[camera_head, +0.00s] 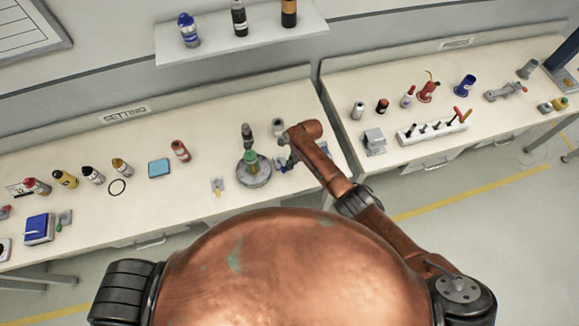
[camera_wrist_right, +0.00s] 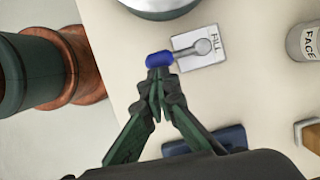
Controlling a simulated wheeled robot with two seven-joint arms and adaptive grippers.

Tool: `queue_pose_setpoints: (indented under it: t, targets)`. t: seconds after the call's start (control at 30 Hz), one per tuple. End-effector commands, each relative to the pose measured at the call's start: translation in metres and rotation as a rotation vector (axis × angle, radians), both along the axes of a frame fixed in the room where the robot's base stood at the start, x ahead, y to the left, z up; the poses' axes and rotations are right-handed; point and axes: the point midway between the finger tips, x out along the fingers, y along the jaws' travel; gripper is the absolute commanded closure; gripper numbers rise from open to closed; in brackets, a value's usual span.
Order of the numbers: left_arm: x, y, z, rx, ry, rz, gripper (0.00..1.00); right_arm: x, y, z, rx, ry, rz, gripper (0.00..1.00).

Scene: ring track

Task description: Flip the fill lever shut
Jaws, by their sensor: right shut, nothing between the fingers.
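The fill lever shows in the right wrist view: a white plate (camera_wrist_right: 190,62) marked FILL, a grey pivot, and an arm ending in a blue grip (camera_wrist_right: 158,59). The arm points left, toward the bench's front edge in that view. My right gripper (camera_wrist_right: 159,76) is shut and empty, its fingertips right at the blue grip; I cannot tell whether they touch. In the head view my right gripper (camera_head: 285,157) is low over the bench, just right of a round grey stand (camera_head: 254,178), and mostly hides the lever. My left gripper is out of view.
A small yellow-tipped lever (camera_head: 217,185) lies left of the stand.

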Motion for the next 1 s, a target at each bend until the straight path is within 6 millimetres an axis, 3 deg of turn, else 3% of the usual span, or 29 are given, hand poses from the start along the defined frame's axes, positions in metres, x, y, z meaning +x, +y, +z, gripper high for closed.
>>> queue_pose_setpoints:
  t: [0.33, 0.57, 0.8, 1.0]
  targets:
    - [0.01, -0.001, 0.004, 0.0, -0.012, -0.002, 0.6, 0.002, -0.007, 0.002, -0.001, 0.001, -0.003, 1.0]
    - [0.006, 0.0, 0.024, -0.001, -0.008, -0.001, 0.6, 0.012, -0.045, 0.012, -0.002, 0.002, -0.011, 1.0]
    - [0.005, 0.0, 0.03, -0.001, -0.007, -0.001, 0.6, 0.017, -0.052, 0.062, 0.003, -0.002, -0.002, 1.0]
    - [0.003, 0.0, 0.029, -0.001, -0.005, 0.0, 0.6, 0.02, -0.06, 0.091, 0.002, -0.001, -0.001, 1.0]
